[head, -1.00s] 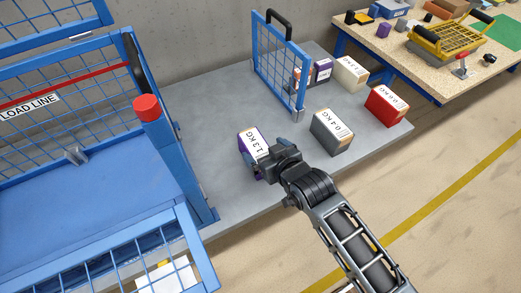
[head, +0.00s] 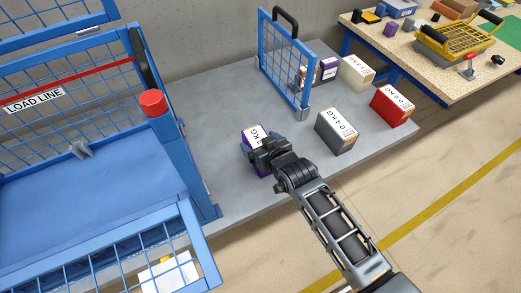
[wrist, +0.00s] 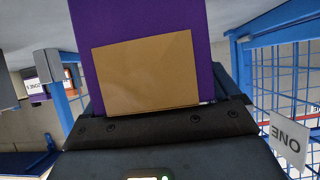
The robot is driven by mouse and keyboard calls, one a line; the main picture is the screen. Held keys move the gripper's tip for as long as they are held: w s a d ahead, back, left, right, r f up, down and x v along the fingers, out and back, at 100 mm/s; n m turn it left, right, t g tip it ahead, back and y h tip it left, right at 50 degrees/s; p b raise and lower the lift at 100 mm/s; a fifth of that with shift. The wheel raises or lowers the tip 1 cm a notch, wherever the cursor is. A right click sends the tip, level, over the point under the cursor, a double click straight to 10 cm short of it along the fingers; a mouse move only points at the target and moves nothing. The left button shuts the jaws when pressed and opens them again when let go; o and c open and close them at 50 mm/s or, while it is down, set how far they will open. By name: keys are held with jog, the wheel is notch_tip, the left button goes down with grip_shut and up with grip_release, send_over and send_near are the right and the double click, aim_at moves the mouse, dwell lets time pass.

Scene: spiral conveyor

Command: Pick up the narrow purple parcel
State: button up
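A purple parcel with a white "KG" label (head: 255,132) stands on the grey table near its front left. My gripper (head: 264,150) is at its near side and hides much of it in the head view. In the wrist view the purple parcel (wrist: 150,22) fills the middle, with a tan panel facing my palm, very close to it. Dark finger parts show at its lower left and right edges. I cannot tell whether the fingers press on it. Another parcel with purple sides (head: 328,69) stands farther back, partly behind the blue mesh panel.
A grey parcel (head: 336,132) stands right of my gripper; red (head: 391,105) and cream (head: 355,72) ones are farther right. A blue mesh panel (head: 286,62) stands behind. A blue cage with a red-capped post (head: 153,103) is close on the left. The grey table (head: 215,100) has bare space behind the parcel.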

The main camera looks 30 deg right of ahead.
grip_shut()
jog(key=shift+w+r, duration=0.1)
jog(key=shift+r, duration=0.15)
dwell(0.6)
